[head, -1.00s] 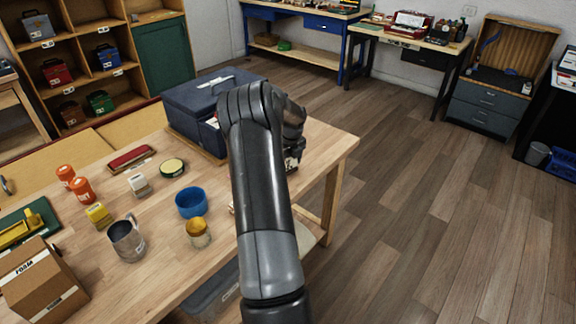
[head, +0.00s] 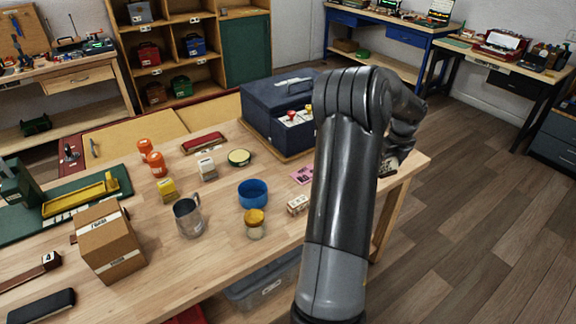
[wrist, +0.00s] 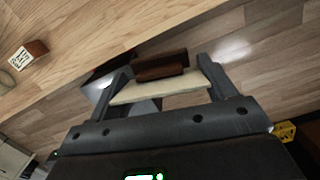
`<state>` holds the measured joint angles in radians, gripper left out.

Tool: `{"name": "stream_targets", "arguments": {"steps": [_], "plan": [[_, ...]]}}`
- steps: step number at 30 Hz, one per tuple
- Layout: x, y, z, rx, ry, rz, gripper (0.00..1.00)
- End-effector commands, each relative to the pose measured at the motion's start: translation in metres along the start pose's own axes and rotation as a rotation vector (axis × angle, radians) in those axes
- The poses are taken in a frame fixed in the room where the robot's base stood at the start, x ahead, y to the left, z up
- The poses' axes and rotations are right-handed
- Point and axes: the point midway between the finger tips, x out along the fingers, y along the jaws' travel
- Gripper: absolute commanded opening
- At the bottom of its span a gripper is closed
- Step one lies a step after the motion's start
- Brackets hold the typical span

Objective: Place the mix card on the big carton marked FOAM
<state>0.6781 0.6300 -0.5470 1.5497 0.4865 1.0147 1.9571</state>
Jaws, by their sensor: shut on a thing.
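The brown carton marked FOAM (head: 107,245) stands at the front left of the wooden table in the head view, its top clear. My gripper (wrist: 165,68) is shut on a dark brown block with a cream face (wrist: 160,88), which looks like the mix card; its lettering cannot be read here. In the head view a bit of this block (head: 388,166) shows below my wrist, near the table's right end and far from the carton. My arm hides most of the gripper there.
Between my gripper and the carton are a small labelled block (head: 297,204), a pink card (head: 303,174), an amber-lidded jar (head: 255,224), a blue bowl (head: 253,193) and a metal mug (head: 187,217). A dark blue case (head: 270,115) stands behind.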

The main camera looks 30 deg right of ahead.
Motion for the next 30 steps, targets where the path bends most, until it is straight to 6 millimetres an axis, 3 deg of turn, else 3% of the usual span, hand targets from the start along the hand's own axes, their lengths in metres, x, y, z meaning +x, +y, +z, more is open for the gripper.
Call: {"name": "stream_targets", "arguments": {"steps": [6,11,17,21,30], "plan": [[-0.001,0.007,0.007,-0.022,-0.001,0.003,0.55],[-0.007,0.045,0.043,-0.131,-0.004,0.017,0.55],[-0.019,0.132,0.105,-0.357,-0.006,0.05,0.55],[-0.028,0.201,0.139,-0.522,-0.006,0.074,0.55],[-0.054,0.358,0.183,-0.881,-0.006,0.12,0.55]]}}
